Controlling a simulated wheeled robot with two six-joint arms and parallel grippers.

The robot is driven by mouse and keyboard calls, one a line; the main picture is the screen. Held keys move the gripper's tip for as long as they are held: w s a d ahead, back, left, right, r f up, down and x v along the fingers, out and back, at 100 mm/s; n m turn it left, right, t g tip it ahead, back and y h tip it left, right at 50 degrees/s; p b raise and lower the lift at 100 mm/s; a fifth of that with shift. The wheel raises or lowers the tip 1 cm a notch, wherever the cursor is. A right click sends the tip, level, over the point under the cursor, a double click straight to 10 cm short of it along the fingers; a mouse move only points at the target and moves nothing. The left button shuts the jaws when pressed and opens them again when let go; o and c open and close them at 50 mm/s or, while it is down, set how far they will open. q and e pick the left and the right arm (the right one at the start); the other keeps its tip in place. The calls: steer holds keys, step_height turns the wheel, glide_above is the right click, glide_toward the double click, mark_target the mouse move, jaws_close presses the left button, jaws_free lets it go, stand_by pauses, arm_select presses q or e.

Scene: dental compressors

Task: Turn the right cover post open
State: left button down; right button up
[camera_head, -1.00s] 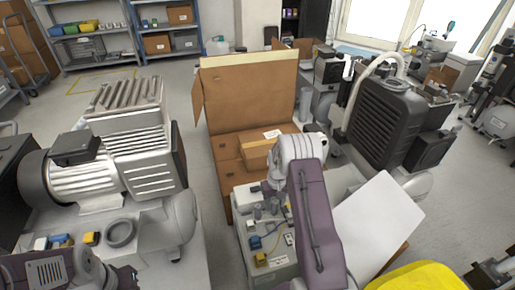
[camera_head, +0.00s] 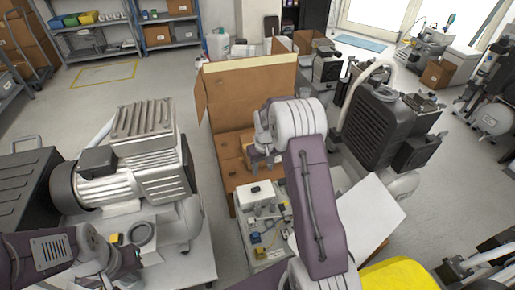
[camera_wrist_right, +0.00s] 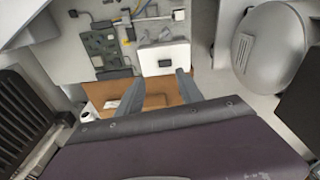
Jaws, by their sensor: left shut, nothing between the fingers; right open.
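A small open unit with a white block (camera_head: 262,202) and coloured parts stands below the right gripper, in front of the brown carton. The block has a small black piece on top; it also shows in the right wrist view (camera_wrist_right: 165,60). I cannot tell which part is the right cover post. My right gripper (camera_head: 264,162) is open and empty above the far side of this unit. In the right wrist view its two fingers (camera_wrist_right: 158,92) are spread apart below the white block, with no contact visible. My left gripper (camera_head: 128,270) is shut and empty at the lower left.
The open brown carton (camera_head: 250,95) stands behind the unit. A silver motor-driven compressor (camera_head: 140,175) is on the left, a black ribbed compressor (camera_head: 375,130) on the right. A white panel (camera_head: 355,220) leans beside my right arm. A yellow object (camera_head: 400,275) lies at the bottom.

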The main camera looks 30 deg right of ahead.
step_height(320, 180, up, 8)
steer(key=s+a+p, duration=0.1)
steer(key=a+p, duration=0.1)
steer(key=p, duration=0.1)
steer(key=shift+a+n+p, duration=0.3)
steer(key=shift+a+p, duration=0.05)
steer(key=shift+p, duration=0.05)
steer(key=s+a+r+n+t, duration=0.1)
steer(key=s+a+r, duration=0.4)
steer(key=a+r, duration=0.1)
steer(key=s+a+f+g, duration=0.1)
steer(key=s+f, duration=0.1)
steer(key=s, duration=0.5)
steer(key=s+a+f, duration=0.1)
steer(key=s+a, duration=0.1)
steer(key=s, duration=0.6)
step_height(320, 180, up, 18)
steer(key=m+p, duration=0.1)
steer(key=p, duration=1.8)
steer(key=shift+s+d+r+y, duration=0.15)
steer(key=shift+s+y, duration=0.05)
steer(key=shift+y, duration=0.1)
